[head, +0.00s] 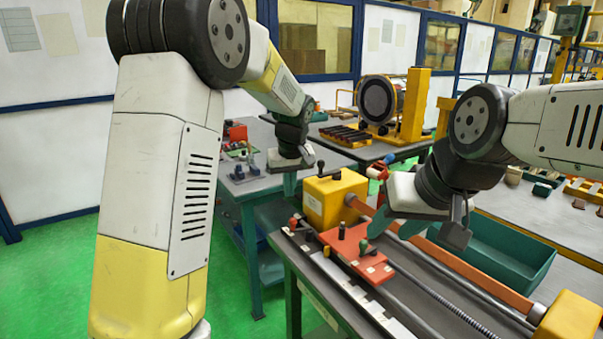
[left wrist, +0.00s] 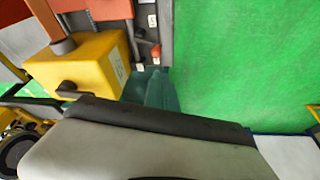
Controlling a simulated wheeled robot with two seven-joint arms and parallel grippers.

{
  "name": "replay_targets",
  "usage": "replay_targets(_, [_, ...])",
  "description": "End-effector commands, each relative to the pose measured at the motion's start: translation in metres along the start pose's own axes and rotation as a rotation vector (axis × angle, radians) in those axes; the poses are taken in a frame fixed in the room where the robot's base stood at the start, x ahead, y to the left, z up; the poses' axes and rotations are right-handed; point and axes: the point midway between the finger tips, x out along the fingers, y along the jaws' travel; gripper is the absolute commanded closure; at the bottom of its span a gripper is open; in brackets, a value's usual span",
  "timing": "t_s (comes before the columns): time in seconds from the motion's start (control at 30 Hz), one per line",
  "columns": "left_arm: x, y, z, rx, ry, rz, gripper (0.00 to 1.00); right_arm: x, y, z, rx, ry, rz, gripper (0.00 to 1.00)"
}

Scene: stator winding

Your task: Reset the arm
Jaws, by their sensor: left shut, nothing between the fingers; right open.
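My left gripper (head: 292,163) hangs at the end of my left arm, behind the yellow block of the machine bed and close to the back table. It is shut and empty; its fingers show poorly. My right gripper (head: 422,208) is open, above the machine bed. It is just right of the orange-red plate (head: 357,252) and in front of the long orange bar (head: 472,267). I cannot tell whether it touches anything.
The machine bed has a yellow block (head: 335,198) at its far end, also in the left wrist view (left wrist: 88,72), and another yellow block (head: 570,318) at its near right. A green bin (head: 505,252) stands behind the bar. Green floor (head: 50,270) is open at the left.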

Motion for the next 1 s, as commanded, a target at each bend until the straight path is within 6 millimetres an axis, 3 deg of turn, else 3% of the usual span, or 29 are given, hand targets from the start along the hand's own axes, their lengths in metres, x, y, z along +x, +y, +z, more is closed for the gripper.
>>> replay_targets(0.27, [-0.079, -0.079, 0.047, 0.049, -0.021, 0.165, 1.00, 0.000, 0.000, 0.000, 0.000, 0.000, 0.000, 0.57])
replay_targets(0.5, [-0.134, -0.133, 0.113, 0.147, 0.039, 0.268, 1.00, 0.000, 0.000, 0.000, 0.000, 0.000, 0.000, 0.57])
replay_targets(0.63, [-0.152, -0.154, 0.153, 0.209, 0.092, 0.293, 1.00, 0.000, 0.000, 0.000, 0.000, 0.000, 0.000, 0.57])
replay_targets(0.8, [-0.161, -0.171, 0.194, 0.273, 0.150, 0.295, 1.00, 0.000, 0.000, 0.000, 0.000, 0.000, 0.000, 0.57])
replay_targets(1.0, [-0.162, -0.178, 0.213, 0.308, 0.177, 0.288, 1.00, 0.000, 0.000, 0.000, 0.000, 0.000, 0.000, 0.57])
